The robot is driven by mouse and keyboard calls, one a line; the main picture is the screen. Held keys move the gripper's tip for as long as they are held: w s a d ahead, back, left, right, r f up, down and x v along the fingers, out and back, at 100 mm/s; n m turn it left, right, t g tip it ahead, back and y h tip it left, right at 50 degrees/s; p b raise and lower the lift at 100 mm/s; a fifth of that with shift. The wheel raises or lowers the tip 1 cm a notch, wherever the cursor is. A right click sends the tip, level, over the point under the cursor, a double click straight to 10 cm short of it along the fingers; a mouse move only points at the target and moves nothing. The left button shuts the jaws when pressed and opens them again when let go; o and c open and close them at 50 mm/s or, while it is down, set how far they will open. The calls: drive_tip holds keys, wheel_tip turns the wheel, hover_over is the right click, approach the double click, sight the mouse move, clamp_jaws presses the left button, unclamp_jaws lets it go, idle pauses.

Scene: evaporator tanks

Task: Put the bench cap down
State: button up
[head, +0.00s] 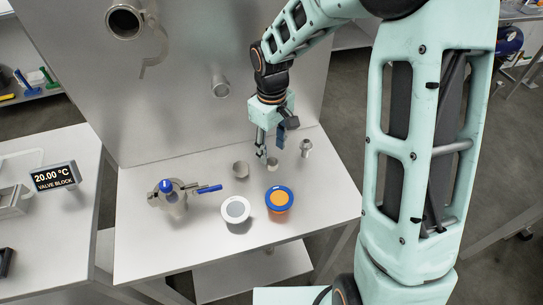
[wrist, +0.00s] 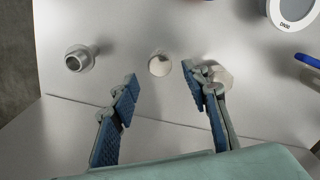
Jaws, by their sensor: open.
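A small round pale cap (wrist: 160,64), which I take as the bench cap, rests on the steel bench. It lies just beyond the gap between the fingertips in the wrist view. In the head view the cap (head: 272,163) is by the fingertips, and any gap is hard to judge. My gripper (wrist: 160,82) is open, with its blue-padded fingers apart and nothing between them. In the head view my gripper (head: 265,150) points down at the back right of the bench top.
A grey faceted piece (head: 240,170) stands left of the cap, close to one finger in the wrist view. A metal fitting (head: 306,147) stands right. A white-faced dial (head: 236,210), a blue-rimmed orange round (head: 279,199) and a blue-handled valve (head: 172,197) occupy the front and left.

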sight(272, 162)
wheel_tip(272, 162, up, 7)
idle(0.3)
drive_tip(key=shift+r, duration=0.15)
